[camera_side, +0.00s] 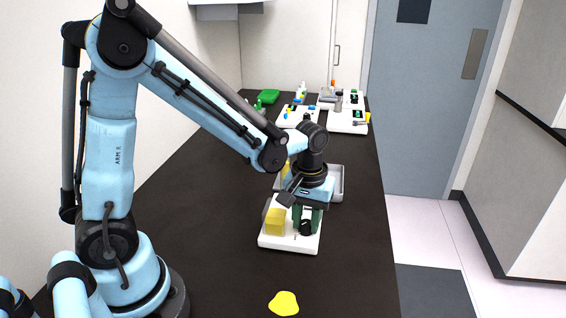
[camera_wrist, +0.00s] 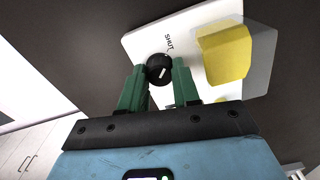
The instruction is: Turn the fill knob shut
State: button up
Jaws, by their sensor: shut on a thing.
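The black fill knob (camera_wrist: 158,68) sits on a white panel (camera_wrist: 143,40) and carries a short white mark. In the side view the knob (camera_side: 306,228) shows just below the fingers of my gripper (camera_side: 306,218), at the panel's front right.
A yellow block (camera_side: 275,221) stands on the panel beside the knob. A grey tray (camera_side: 337,183) lies behind. Several small devices (camera_side: 347,121) and a green item (camera_side: 268,96) sit at the far end. A yellow patch (camera_side: 284,303) lies on the dark bench in front.

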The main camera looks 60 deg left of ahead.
aim_at(306, 223)
jog(key=o, duration=1.1)
jog(key=shift+c, duration=0.2)
jog(key=shift+m, duration=0.3)
jog(key=m, duration=0.4)
jog(key=shift+m, duration=0.4)
jog(key=m, duration=0.6)
jog(key=shift+r+m, duration=0.4)
jog(key=shift+m, duration=0.1)
notch_tip(306, 223, up, 11)
jog(key=s+n+t, duration=0.2)
jog(key=t, duration=0.1)
jog(key=shift+s+a+r, duration=0.2)
jog(key=shift+s+a, duration=0.05)
jog(key=shift+s, duration=0.1)
